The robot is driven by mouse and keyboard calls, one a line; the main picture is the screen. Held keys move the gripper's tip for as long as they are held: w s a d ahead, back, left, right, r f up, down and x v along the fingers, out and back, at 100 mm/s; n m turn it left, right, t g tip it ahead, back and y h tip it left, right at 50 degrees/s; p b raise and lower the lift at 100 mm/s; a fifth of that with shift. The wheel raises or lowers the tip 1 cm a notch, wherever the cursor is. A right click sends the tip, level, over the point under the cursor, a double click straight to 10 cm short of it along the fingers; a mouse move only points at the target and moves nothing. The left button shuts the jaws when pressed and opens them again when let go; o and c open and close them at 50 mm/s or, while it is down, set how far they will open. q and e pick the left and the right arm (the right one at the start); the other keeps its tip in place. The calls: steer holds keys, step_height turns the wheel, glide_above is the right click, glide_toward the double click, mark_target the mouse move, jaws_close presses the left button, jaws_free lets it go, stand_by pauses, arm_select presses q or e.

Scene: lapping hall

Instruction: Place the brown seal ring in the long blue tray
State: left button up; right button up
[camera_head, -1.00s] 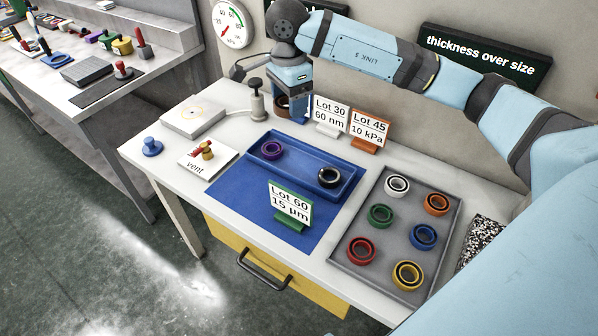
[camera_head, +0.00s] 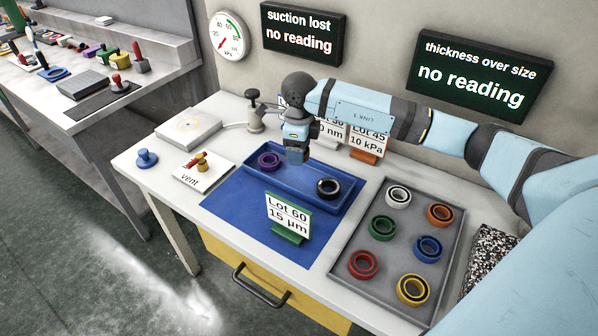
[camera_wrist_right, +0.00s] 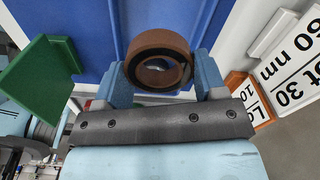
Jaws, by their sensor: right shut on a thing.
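The brown seal ring (camera_wrist_right: 156,40) shows in the wrist view between the two fingers of my right gripper (camera_wrist_right: 165,78), which is shut on it. In the head view my right gripper (camera_head: 297,157) hangs over the back middle of the long blue tray (camera_head: 291,181), and the brown ring is hidden there. The tray holds a purple ring (camera_head: 269,161) at its left and a black ring (camera_head: 328,188) nearer its right end. My left gripper is not in view.
The green Lot 60 sign (camera_head: 289,218) stands on the blue mat (camera_head: 235,203) before the tray. Lot 45 (camera_head: 366,141) and another sign stand behind. A grey tray (camera_head: 400,238) with several coloured rings lies right.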

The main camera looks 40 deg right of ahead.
mark_target(299, 178)
steer(key=shift+f, duration=3.95)
steer(key=shift+f+b, duration=0.2)
steer(key=shift+b, duration=0.2)
steer(key=o, duration=0.6)
steer(key=shift+o, duration=0.2)
steer(key=shift+r, duration=0.15)
steer(key=shift+r+p, duration=0.25)
steer(key=shift+p, duration=0.05)
step_height(299, 178, up, 12)
steer(key=shift+f, duration=0.15)
